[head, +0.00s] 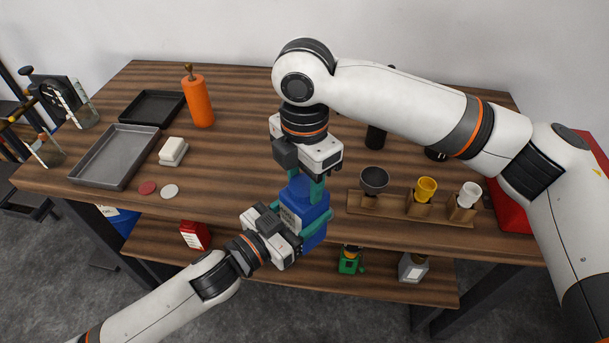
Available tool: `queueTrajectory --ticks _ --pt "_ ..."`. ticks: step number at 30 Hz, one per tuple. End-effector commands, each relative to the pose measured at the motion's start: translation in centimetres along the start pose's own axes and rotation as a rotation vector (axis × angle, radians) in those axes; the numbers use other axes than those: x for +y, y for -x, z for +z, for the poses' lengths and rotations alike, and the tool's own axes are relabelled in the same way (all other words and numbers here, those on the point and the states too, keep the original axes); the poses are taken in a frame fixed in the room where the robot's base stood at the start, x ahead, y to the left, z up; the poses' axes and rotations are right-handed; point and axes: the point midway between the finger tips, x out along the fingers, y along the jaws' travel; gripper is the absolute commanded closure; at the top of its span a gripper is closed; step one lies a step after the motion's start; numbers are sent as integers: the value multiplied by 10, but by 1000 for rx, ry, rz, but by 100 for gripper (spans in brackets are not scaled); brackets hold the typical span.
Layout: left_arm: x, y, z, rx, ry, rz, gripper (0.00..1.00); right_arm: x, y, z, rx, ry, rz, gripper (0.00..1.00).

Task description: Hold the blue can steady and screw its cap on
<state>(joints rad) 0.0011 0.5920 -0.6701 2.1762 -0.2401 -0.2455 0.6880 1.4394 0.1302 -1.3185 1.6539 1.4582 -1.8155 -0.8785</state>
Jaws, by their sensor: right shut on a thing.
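The blue can (313,236) is in front of the table's front edge, with a pale label on its side. My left gripper (305,224) comes in from below left, its teal fingers around the can's body. My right gripper (305,187) points down from above, its teal fingers at the top of the can. It is shut on a small blue piece there, which looks like the cap. The fingers hide most of it, and I cannot tell whether its thread is engaged.
A wooden rack (408,209) holds a black cup (374,180), a yellow one (426,190) and a white one (469,194). An orange bottle (198,100) and grey tray (115,157) stand left. Below, the shelf (400,284) holds a green can (349,263) and grey can (412,268).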

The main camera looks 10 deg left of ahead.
Motion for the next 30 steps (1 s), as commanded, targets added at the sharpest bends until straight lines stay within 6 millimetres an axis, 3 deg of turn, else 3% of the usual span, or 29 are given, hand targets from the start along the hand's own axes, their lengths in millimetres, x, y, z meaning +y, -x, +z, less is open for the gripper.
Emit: queueTrajectory --ticks 21,25,29,30 --pt "-2 0 2 -4 -3 -4 100 -1 -1 1 -7 -1723 -2 81" --pt "-2 0 2 -5 -3 -5 100 -1 -1 0 -6 -1956 -4 81" --pt "-2 0 2 -5 -2 -6 100 -1 0 0 -6 -1954 -6 81" --pt "-2 0 2 -5 -2 -6 100 -1 0 0 -6 -1953 -6 52"
